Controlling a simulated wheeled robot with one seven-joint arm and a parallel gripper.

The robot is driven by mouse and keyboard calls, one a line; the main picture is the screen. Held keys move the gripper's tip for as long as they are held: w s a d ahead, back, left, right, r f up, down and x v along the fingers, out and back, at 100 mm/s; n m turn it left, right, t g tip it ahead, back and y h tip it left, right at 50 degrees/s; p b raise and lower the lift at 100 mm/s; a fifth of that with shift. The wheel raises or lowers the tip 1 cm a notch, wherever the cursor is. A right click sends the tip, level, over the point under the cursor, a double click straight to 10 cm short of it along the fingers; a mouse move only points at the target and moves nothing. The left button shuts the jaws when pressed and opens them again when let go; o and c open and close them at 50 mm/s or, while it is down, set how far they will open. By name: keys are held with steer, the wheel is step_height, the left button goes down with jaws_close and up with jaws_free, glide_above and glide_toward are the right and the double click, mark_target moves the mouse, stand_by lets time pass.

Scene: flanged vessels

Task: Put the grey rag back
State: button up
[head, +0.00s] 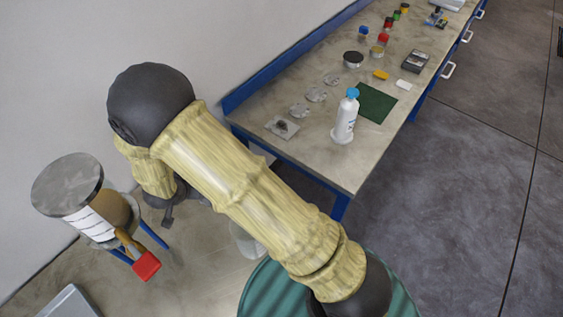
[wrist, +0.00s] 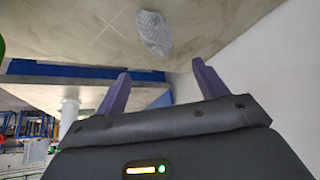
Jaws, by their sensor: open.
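A crumpled pale grey cloth (wrist: 154,32), which looks like the grey rag, lies on a brown-grey surface at the top of the wrist view. My gripper (wrist: 160,70) shows two dark purple fingers spread wide, with nothing between them. The cloth appears beyond the fingertips, apart from them. In the head view my gripper is out of sight, and I cannot make out the rag for certain.
A workbench (head: 352,181) holds a white bottle (head: 345,118), a green mat (head: 376,103), clear dishes and small coloured items. A drum (head: 76,188) with a red-ended tool stands left. A green ribbed round thing (head: 262,293) is at the bottom. The floor right is clear.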

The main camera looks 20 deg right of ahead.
steer(key=w+d+r+n+y, duration=0.1)
steer(key=d+r+n+y, duration=0.15)
steer(key=d+r, duration=0.95)
steer(key=s+d+r+g, duration=0.1)
steer(key=s+d+r, duration=0.1)
steer(key=s+d, duration=0.4)
steer(key=s+d+r+g, duration=0.2)
steer(key=s+d, duration=0.4)
steer(key=d, duration=0.4)
steer(key=shift+s+r+n+g+h, duration=0.15)
steer(key=shift+r+n+g+h, duration=0.15)
steer(key=shift+r+n+h, duration=0.2)
